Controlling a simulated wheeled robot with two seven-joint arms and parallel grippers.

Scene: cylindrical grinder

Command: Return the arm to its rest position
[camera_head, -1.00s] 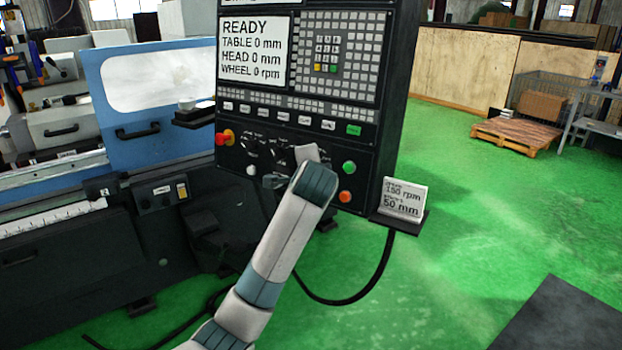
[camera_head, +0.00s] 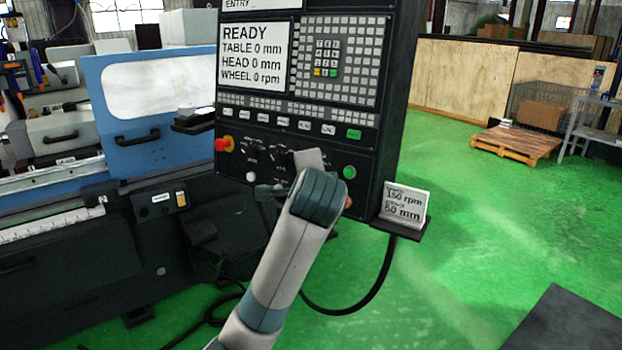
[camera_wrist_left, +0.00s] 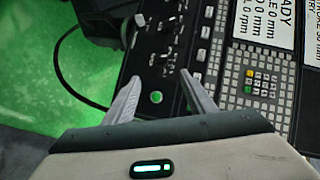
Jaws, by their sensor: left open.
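My left arm (camera_head: 290,250) reaches up from the bottom of the head view, its wrist in front of the lower control panel (camera_head: 205,172). My left gripper (camera_wrist_left: 160,78) shows in the left wrist view with its two fingers apart and nothing between them. The panel face lies beyond the fingers, with a green button (camera_wrist_left: 156,97) seen in the gap. I cannot tell the distance from fingertips to panel. My right gripper is not in view.
The screen (camera_head: 255,55) reads READY, with zero table, head and wheel values. A sign (camera_head: 405,203) reading 150 rpm and 50 mm stands on a ledge right of the panel. A black cable (camera_head: 375,290) hangs below. Green floor (camera_head: 450,240) is open to the right.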

